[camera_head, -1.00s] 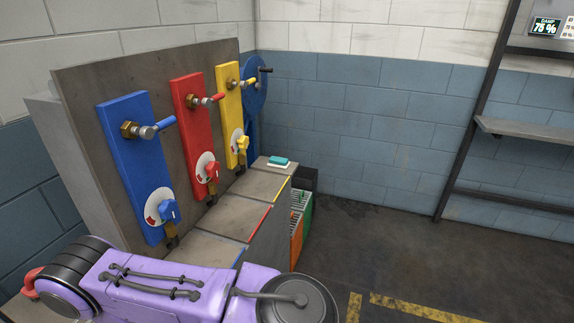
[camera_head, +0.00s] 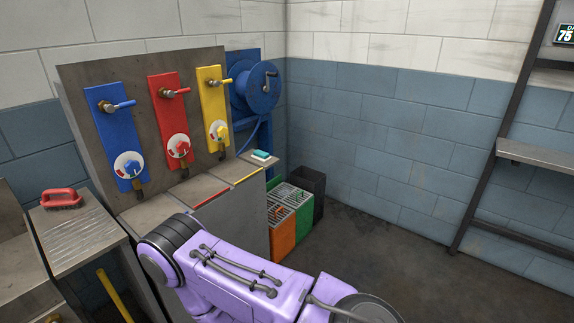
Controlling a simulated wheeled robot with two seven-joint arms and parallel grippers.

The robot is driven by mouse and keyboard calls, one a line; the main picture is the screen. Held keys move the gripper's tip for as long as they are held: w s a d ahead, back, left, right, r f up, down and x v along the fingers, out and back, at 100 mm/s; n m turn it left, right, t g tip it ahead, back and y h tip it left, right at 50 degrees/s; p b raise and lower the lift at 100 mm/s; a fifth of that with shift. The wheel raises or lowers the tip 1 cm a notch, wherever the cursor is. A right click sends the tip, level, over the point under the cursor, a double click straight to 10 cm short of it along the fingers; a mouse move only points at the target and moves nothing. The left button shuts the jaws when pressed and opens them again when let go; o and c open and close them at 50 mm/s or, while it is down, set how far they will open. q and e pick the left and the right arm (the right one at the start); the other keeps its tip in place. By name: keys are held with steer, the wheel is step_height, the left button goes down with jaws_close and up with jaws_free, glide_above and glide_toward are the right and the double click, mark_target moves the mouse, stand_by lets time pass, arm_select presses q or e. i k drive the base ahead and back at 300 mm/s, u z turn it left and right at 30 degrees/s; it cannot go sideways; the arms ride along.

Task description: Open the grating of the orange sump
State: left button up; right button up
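The orange sump (camera_head: 282,237) stands on the floor at the right end of the counter, in the middle of the view. Its grey grating (camera_head: 279,212) lies on its top and looks shut. A green sump (camera_head: 304,220) with a similar grating stands right behind it, touching or nearly touching. My purple arm (camera_head: 245,283) crosses the bottom of the view in front of the counter; which arm it is I cannot tell. Neither gripper is in view.
A dark bin (camera_head: 309,182) stands behind the green sump by the wall. The counter (camera_head: 240,217) with blue, red and yellow valve panels is left of the sumps. A red brush (camera_head: 62,198) lies on a side table. Floor to the right is clear; a shelf rack (camera_head: 508,150) stands there.

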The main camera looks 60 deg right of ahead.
mark_target(274, 206)
steer(key=z, duration=2.2)
steer(key=i, duration=0.45)
steer(key=u, duration=0.75)
steer(key=k, duration=0.3)
steer(key=z, duration=1.95)
steer(key=i, duration=2)
steer(key=u, duration=0.35)
steer(key=i, duration=0.95)
steer(key=u, duration=1.65)
steer(key=i, duration=0.95)
steer(key=u, duration=0.95)
